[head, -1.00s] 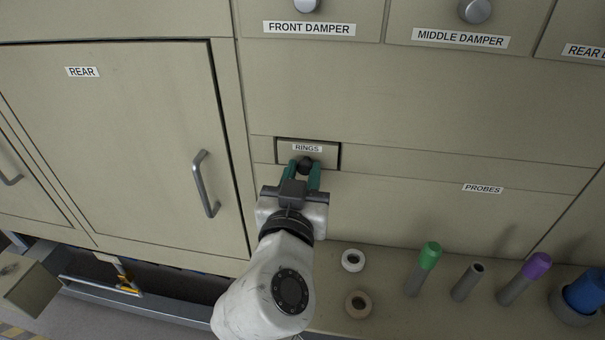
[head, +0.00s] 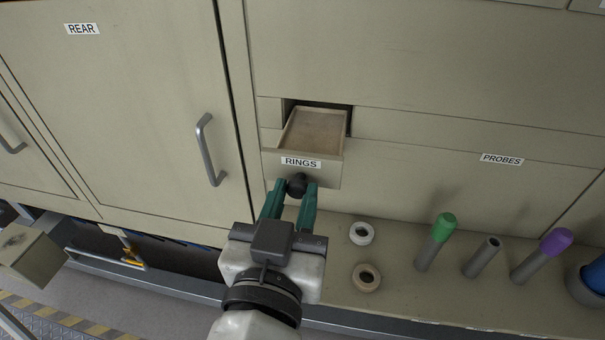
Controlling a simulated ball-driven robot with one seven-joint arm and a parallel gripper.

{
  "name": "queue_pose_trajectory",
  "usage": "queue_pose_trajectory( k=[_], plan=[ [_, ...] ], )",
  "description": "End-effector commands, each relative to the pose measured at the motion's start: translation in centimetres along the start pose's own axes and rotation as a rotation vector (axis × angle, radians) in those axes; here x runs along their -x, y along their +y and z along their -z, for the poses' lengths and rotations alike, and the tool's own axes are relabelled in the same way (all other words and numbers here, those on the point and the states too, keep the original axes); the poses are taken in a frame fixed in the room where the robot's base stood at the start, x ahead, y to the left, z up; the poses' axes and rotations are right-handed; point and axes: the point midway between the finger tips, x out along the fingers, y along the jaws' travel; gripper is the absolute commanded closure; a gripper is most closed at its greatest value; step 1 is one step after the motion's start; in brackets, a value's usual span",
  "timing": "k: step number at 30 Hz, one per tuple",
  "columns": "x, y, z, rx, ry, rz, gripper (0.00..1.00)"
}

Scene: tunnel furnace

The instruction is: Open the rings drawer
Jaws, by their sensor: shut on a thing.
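The rings drawer (head: 336,166) is a small beige drawer with a RINGS label and a dark round knob (head: 297,186) on its front. It stands pulled out from the cabinet face, and its bare floor shows from above. A dark gap shows at the opening behind it. My gripper (head: 294,196) has two teal fingers shut on the knob, one on each side, just below the label. The inside of the drawer looks empty in the part that shows.
On the ledge below stand a white ring (head: 362,241), a tan ring (head: 359,280), a green-capped probe (head: 441,235), a grey tube (head: 482,257) and a purple-capped probe (head: 549,250). A blue object (head: 596,285) is at the right edge. The REAR door handle (head: 208,150) is at left.

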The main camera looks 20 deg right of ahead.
Motion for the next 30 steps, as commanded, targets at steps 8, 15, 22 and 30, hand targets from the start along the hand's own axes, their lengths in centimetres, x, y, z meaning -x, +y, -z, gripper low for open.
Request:
queue_pose_trajectory(
  k=[8,15,22,30],
  plan=[
    [2.5,0.0,0.0,0.001,0.0,0.0,1.0],
    [2.7,0.0,0.0,0.001,0.0,-0.001,1.0],
    [2.6,0.0,0.0,0.001,0.0,-0.001,0.58],
    [2.6,0.0,0.0,0.001,0.0,-0.001,0.47]
  ],
)
